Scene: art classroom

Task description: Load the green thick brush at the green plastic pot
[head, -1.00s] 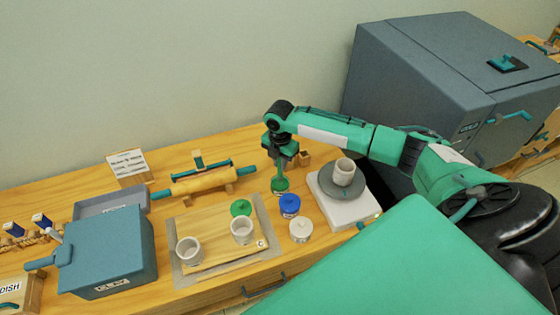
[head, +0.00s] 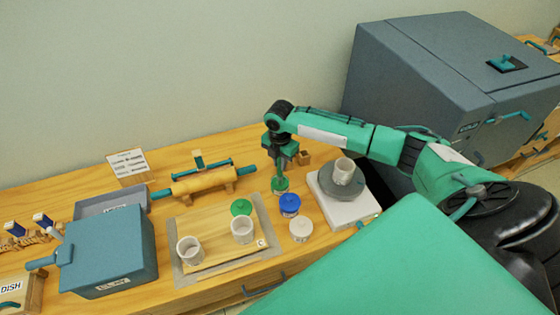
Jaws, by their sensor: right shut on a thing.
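The green plastic pot (head: 280,186) stands on the table behind the blue pot, with green showing at its top. My right gripper (head: 282,160) is right above it, pointing down and shut on the green thick brush (head: 281,174). The brush is small in the picture and mostly covered by the gripper. Its lower end meets the pot's mouth; how deep it reaches is hidden. A green lid (head: 241,207) lies to the left, at the board's back edge. My left gripper is not in view.
A blue pot (head: 289,204) and a white pot (head: 300,230) stand close in front. Two cups (head: 190,250) are on the board (head: 215,262) at left. A turntable (head: 342,186) with a cup is at right. A rolling pin (head: 200,183) lies behind.

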